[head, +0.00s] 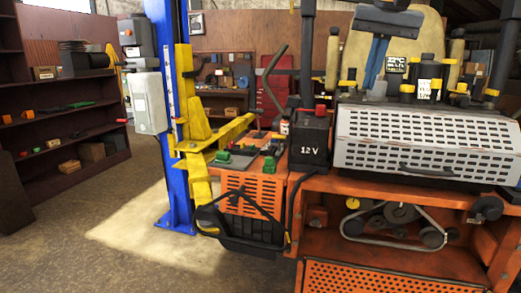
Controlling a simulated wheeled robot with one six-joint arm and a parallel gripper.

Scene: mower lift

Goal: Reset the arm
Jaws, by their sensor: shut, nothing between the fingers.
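My gripper and arm do not show in the head view, so their pose and jaws cannot be seen. An orange mower (400,195) fills the right half. Its open engine bay shows a belt and pulleys (395,217). A silver perforated cover (428,140) sits above the bay. A black battery marked 12 V (309,140) with a red cap stands left of the cover.
A blue lift post (168,110) with a yellow lift arm (215,137) stands left of the mower. A grey control box (148,102) hangs on the post. Dark shelves (60,100) line the left wall. The floor (90,225) at the left front is clear.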

